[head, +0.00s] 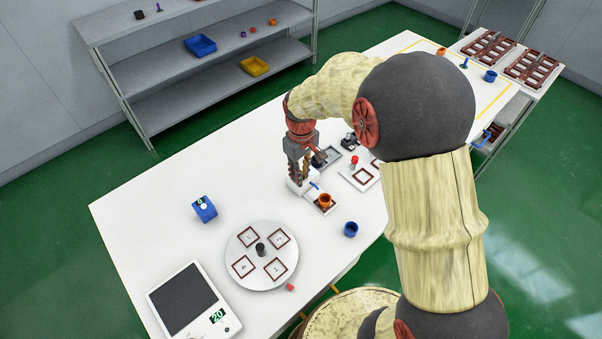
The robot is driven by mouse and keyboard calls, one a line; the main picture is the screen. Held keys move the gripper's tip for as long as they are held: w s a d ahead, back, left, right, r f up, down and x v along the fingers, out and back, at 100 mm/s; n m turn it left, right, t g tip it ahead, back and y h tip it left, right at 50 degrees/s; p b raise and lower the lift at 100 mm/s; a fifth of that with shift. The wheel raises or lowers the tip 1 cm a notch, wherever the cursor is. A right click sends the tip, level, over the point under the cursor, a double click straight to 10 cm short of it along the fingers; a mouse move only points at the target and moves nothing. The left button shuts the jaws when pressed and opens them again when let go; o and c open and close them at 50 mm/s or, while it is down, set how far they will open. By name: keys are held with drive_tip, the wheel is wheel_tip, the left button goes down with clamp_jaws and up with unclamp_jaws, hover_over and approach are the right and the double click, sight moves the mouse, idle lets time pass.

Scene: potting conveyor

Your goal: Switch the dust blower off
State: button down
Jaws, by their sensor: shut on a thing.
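A small white unit (294,186) with a blue nozzle-like piece (314,185) stands on the white table; it looks like the dust blower. An orange pot (325,200) stands on a brown-framed pad right beside it. My gripper (299,178) points down at the white unit with its fingers closed on a part of it. The fingers hide that part, so I cannot make out the switch or its position.
A blue box with a dial (204,210), a round plate with framed squares (234,271) and a scale (181,302) reading 20 stand at the near left. Table space left of my gripper is clear.

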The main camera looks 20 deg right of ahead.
drive_tip(key=shift+r+p, duration=0.15)
drive_tip(key=shift+p, duration=0.45)
drive_tip(key=shift+w+a+r+g+p, duration=0.1)
drive_tip(key=shift+w+r+g+p, duration=0.1)
drive_tip(key=shift+g+p, duration=0.65)
drive_tip(key=p, duration=0.1)
drive_tip(key=g+h+p, duration=0.1)
drive_tip(key=p, duration=0.1)
drive_tip(key=shift+w+f, duration=0.1)
drive_tip(key=shift+w, duration=0.15)
drive_tip(key=c, duration=1.7)
unclamp_jaws()
drive_tip(key=shift+f, duration=0.1)
drive_tip(key=v, duration=1.2)
drive_tip(key=shift+a, duration=0.15)
